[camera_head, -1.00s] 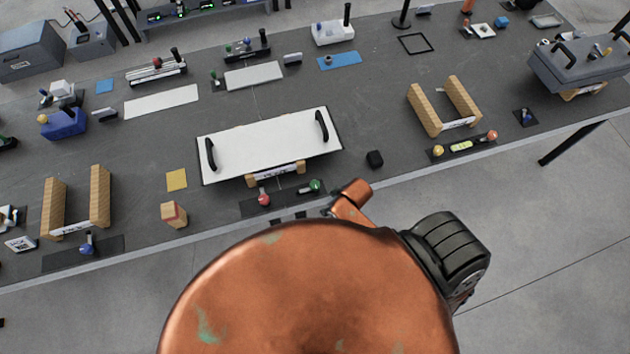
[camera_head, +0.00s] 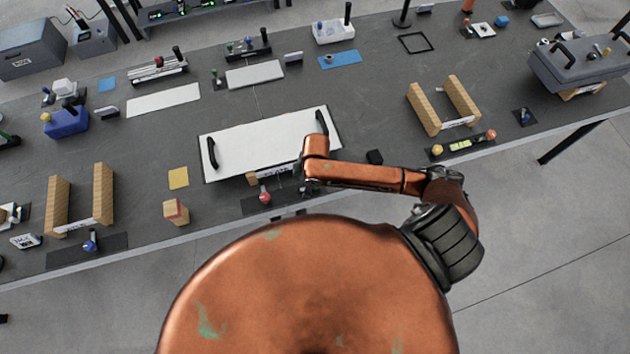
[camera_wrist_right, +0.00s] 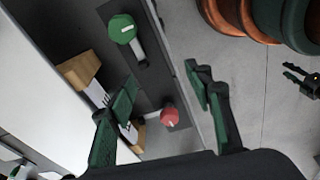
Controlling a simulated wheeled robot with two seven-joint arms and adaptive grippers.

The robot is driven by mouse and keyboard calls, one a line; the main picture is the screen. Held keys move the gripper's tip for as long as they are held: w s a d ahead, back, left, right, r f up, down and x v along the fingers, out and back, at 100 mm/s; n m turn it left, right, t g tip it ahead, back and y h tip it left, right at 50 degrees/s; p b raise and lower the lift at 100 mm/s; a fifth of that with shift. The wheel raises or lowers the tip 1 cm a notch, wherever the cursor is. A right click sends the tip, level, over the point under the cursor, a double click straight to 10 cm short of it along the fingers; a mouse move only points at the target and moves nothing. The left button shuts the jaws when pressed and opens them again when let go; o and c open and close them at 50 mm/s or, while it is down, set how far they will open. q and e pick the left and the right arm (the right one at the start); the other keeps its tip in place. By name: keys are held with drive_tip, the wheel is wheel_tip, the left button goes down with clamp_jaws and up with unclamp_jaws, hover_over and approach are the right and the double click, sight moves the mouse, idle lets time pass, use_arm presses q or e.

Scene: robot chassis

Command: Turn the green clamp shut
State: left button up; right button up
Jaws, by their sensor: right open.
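The green clamp (camera_wrist_right: 122,28), a round green knob on a grey lever, shows in the right wrist view on a dark plate, ahead of my right gripper (camera_wrist_right: 160,78) and left of its middle. My right gripper is open and empty, its fingers wide apart and clear of the knob. In the head view my right gripper (camera_head: 307,188) is at the table's front edge, mostly under my arm; the green clamp is hidden there. A red clamp (camera_head: 264,197) sits left of it and also shows in the wrist view (camera_wrist_right: 169,115). My left gripper does not show in the head view.
A white panel (camera_head: 262,145) with two black handles rests on a wooden block just behind the clamps. A small dark two-pronged thing (camera_wrist_right: 303,82) at the wrist view's right edge may be my left gripper.

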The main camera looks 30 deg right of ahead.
drive_tip(key=shift+n+g+h, duration=0.4)
drive_tip(key=shift+n+h, duration=0.2)
drive_tip(key=shift+h, duration=0.1)
drive_tip(key=d, duration=0.2)
drive_tip(key=w+d, duration=0.1)
drive_tip(key=w+d+r, duration=0.1)
drive_tip(key=d, duration=0.1)
drive_tip(key=shift+d, duration=0.3)
drive_tip(key=shift+d+f, duration=0.15)
drive_tip(key=shift+d, duration=0.05)
wheel_tip(320, 180, down, 8)
drive_tip(key=shift+w+r, duration=0.1)
drive_tip(key=shift+r, duration=0.15)
drive_tip(key=shift+c, duration=0.2)
clamp_jaws()
